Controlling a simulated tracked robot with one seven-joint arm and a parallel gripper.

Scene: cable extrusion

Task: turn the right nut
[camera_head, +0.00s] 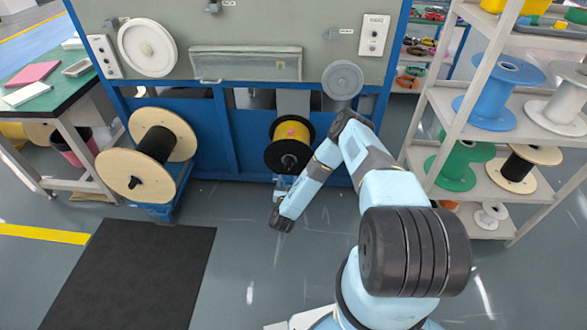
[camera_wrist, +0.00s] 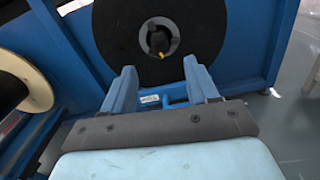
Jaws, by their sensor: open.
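The right nut (camera_wrist: 158,41) is a dark piece at the grey hub of a black spool (camera_wrist: 108,28), with a small yellow tip beside it. In the head view the nut (camera_head: 289,161) sits at the front of the black spool (camera_head: 272,157), which carries yellow and pink cable. My gripper (camera_wrist: 159,66) is open and empty, its two blue fingers spread apart. In the wrist view the nut shows beyond and just above the gap between the fingertips, apparently not touched.
A large wooden spool (camera_head: 182,139) with its own dark nut (camera_head: 136,183) stands to the left. The blue machine frame (camera_head: 225,135) is behind both spools. A shelf (camera_head: 425,120) with several spools stands at right. A black mat (camera_head: 130,275) lies on the floor; floor around it is clear.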

